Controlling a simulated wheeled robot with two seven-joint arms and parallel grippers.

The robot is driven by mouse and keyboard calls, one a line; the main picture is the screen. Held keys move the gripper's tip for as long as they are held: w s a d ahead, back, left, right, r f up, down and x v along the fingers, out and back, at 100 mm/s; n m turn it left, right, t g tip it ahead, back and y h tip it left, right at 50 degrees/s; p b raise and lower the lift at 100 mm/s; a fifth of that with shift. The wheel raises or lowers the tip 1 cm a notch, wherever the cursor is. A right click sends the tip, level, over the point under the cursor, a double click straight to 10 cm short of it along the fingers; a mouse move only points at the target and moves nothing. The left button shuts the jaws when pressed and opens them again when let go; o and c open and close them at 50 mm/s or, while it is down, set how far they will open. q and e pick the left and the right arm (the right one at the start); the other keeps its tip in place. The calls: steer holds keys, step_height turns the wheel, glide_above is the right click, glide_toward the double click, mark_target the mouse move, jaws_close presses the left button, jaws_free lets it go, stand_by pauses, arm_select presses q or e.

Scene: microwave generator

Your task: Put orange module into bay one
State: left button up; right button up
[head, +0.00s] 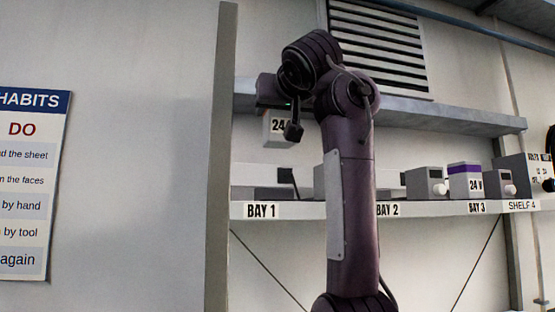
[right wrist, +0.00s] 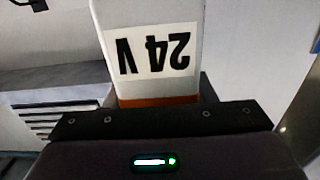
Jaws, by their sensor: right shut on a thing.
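The orange module (right wrist: 150,15) is a pale block marked 24 V, with an orange band at the gripper end, upside down in the right wrist view. In the head view the module (head: 272,137) hangs above bay one, clear of the shelf, partly covered by my arm. My right gripper (head: 281,108) is shut on its top end; the jaws (right wrist: 155,108) also show in the right wrist view. Bay one (head: 262,193) is the shelf place above the BAY 1 label, with a low grey base and a dark upright piece. My left gripper is out of view.
A grey post (head: 220,160) stands left of bay one. An upper shelf (head: 450,118) runs behind my arm. A purple-topped 24 V module (head: 466,181) and grey units with knobs (head: 425,184) stand further right. My arm hides the shelf between bays one and two.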

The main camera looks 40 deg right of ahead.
mark_target(277, 148)
steer(key=f, duration=0.6)
steer(key=shift+w+d+f, duration=0.1)
steer(key=shift+w+d, duration=0.1)
steer(key=shift+w, duration=0.05)
steer(key=shift+s+a+f, duration=0.1)
steer(key=shift+f, duration=0.7)
steer(key=shift+s+a+f, duration=0.1)
steer(key=shift+f, duration=0.65)
steer(key=shift+d+f, duration=0.15)
steer(key=shift+f, duration=0.4)
steer(key=o, duration=1.1)
steer(key=shift+o, duration=0.2)
